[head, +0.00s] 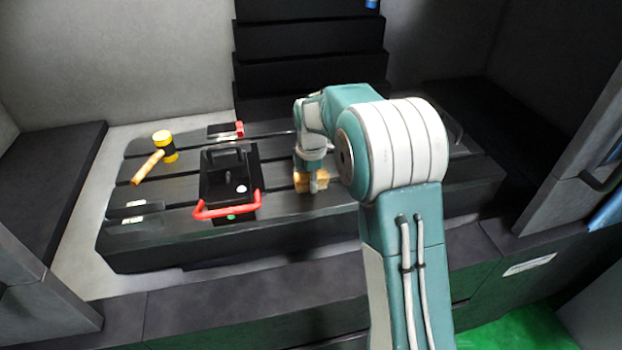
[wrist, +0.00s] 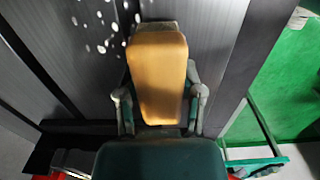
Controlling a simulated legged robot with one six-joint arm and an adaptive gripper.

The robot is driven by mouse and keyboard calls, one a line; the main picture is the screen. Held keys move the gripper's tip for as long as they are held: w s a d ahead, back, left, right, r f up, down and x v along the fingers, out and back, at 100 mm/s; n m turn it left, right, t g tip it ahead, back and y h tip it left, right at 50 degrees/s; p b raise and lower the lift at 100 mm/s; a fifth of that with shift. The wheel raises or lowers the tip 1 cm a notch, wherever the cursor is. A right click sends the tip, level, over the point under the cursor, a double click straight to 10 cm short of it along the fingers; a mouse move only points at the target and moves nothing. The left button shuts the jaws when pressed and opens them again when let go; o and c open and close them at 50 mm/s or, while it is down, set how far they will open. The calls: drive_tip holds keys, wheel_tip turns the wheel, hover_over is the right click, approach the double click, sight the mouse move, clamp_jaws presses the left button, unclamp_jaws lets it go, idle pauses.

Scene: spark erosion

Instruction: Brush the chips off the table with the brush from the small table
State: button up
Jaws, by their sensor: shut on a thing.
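My gripper (head: 311,170) is shut on the brush (wrist: 160,75), a tan wooden block with dark edging at its far end in the wrist view. Its fingers stand on both sides of the block. In the head view the brush (head: 318,183) is low over the dark slotted table (head: 400,190); I cannot tell whether the bristles touch it. Several pale chips (wrist: 101,48) lie on the table at upper left in the wrist view, beside and ahead of the brush. My arm hides part of the table in the head view.
A black block-shaped fixture with a red handle (head: 228,208) stands left of my gripper. A yellow-headed mallet (head: 164,147) and a small black and red item (head: 226,130) lie on the table. Dark stepped covers (head: 310,75) rise behind. Green floor (head: 520,330) shows at lower right.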

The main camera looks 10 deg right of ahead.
drive_tip(key=shift+f, duration=0.45)
drive_tip(key=shift+d, duration=0.1)
